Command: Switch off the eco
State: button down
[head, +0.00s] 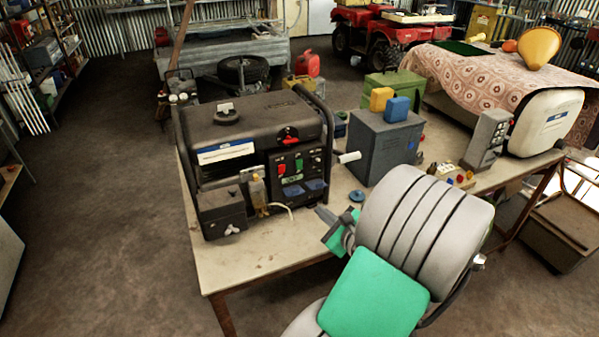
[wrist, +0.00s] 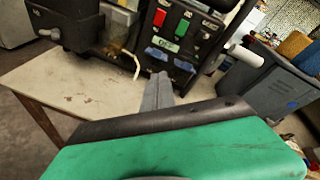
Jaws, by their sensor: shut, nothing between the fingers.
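A black generator (head: 255,140) stands on the table, its control panel facing my arm. The panel carries a red switch (head: 281,169) and a green switch (head: 298,165), with two blue sockets below. In the wrist view the red switch (wrist: 159,17) and green switch (wrist: 183,29) sit above a small pale label (wrist: 165,44), whose lettering I cannot read surely. I cannot tell which switch is the eco or its position. My gripper (head: 322,214) is shut and empty, in front of and below the panel, apart from it. Its grey fingers (wrist: 157,92) point toward the lower panel.
The table (head: 265,262) has bare room at its front left. A white-ended handle (head: 348,157) sticks out right of the panel. A grey metal box (head: 385,145) with yellow and blue blocks stands to the right. A pale cable hangs below the panel's left side.

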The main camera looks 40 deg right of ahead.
aim_at(298, 170)
jog(key=r+m, duration=0.1)
jog(key=m, duration=0.1)
jog(key=r+m+h, duration=0.1)
jog(key=m, duration=0.2)
jog(key=r+m+t, duration=0.1)
jog(key=r+m, duration=0.1)
jog(key=shift+w+d+m, duration=0.3)
jog(key=shift+m, duration=0.1)
jog(key=x, duration=0.4)
jog(key=p+x, duration=0.1)
jog(key=x, duration=0.4)
jog(key=p+x, duration=0.1)
jog(key=x, duration=0.4)
jog(key=shift+d+r, duration=0.15)
jog(key=shift+r, duration=0.1)
